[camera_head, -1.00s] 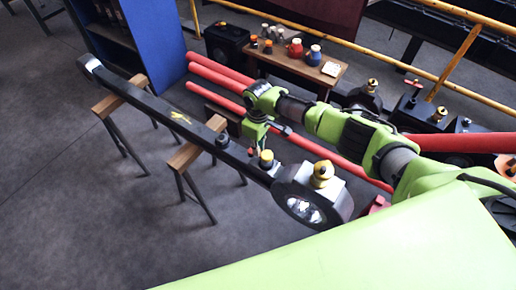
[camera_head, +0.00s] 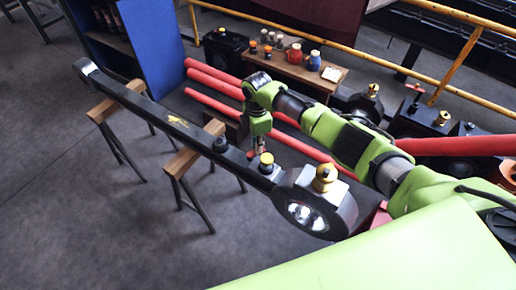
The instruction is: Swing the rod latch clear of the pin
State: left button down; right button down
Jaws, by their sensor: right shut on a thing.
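A long black rod (camera_head: 150,112) lies across two wooden-topped trestles. Its big round end (camera_head: 305,213) is at the right, with a brass fitting (camera_head: 324,178) on top. A yellow-topped black part (camera_head: 266,161) stands on the rod just left of this end. My right gripper (camera_head: 253,153) points down beside that part, at the rod's far edge. It is shut on a small part there, apparently the rod latch, mostly hidden by the fingers. I cannot make out the pin or whether the latch touches it. My left gripper is not in view.
Red pipes (camera_head: 215,108) run behind the rod. A wooden bench (camera_head: 290,70) with cups and jars stands at the back, beside a blue cabinet (camera_head: 140,50). A yellow railing (camera_head: 390,85) crosses behind. Floor on the near left is clear.

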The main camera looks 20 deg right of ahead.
jog(key=shift+w+a+n+b, duration=0.1)
jog(key=shift+w+n+b, duration=0.15)
jog(key=shift+n, duration=0.55)
jog(key=shift+w+a+n+b, duration=0.15)
jog(key=shift+n+b, duration=0.2)
jog(key=shift+n, duration=0.45)
jog(key=c, duration=2)
grip_release()
jog(key=shift+c, duration=0.2)
notch_tip(320, 180, up, 12)
